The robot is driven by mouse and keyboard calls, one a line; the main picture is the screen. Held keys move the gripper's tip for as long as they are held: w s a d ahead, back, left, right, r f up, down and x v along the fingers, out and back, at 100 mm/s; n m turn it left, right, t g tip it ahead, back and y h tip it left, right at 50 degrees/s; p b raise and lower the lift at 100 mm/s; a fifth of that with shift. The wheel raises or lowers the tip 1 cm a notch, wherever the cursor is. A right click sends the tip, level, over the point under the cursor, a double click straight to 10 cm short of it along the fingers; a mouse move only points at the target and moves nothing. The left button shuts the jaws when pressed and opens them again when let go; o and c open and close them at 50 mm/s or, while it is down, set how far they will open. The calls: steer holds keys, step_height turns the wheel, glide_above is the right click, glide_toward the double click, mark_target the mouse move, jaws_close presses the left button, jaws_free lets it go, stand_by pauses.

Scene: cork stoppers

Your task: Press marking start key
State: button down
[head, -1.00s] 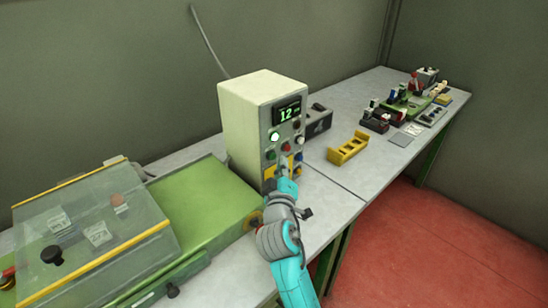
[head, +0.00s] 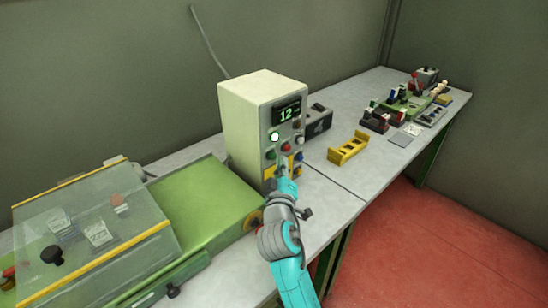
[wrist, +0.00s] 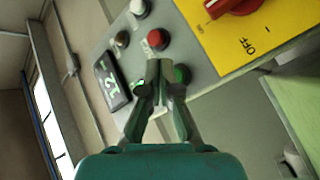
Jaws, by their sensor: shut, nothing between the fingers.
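A cream control box (head: 248,125) with a grey button panel stands on the table, its display (head: 289,112) reading 12. I cannot read which is the marking start key. My gripper (head: 284,173) is shut and empty in front of the lower panel. In the wrist view its fingertips (wrist: 160,68) lie over the panel between the red button (wrist: 157,38) and the dark green button (wrist: 182,74). Contact cannot be told.
A yellow plate with a red rotary switch (wrist: 235,5) and the word OFF sits close to the fingers. A green machine with a clear cover (head: 95,230) stands left of the box. A yellow holder (head: 348,148) is to the right, with bare table around it.

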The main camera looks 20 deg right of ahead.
stand_by(0.4)
steer(key=shift+w+a, duration=0.15)
steer(key=shift+w, duration=0.25)
steer(key=shift+w+a, duration=0.2)
steer(key=shift+w, duration=0.15)
stand_by(0.8)
steer(key=shift+s, duration=0.15)
steer(key=shift+s+d, duration=0.35)
steer(key=shift+s, duration=0.35)
steer(key=shift+s+d, duration=0.35)
steer(key=shift+s, duration=0.4)
steer(key=shift+s+d, duration=0.4)
steer(key=shift+s, duration=0.3)
steer(key=shift+s+d, duration=0.35)
steer(key=shift+s, duration=0.4)
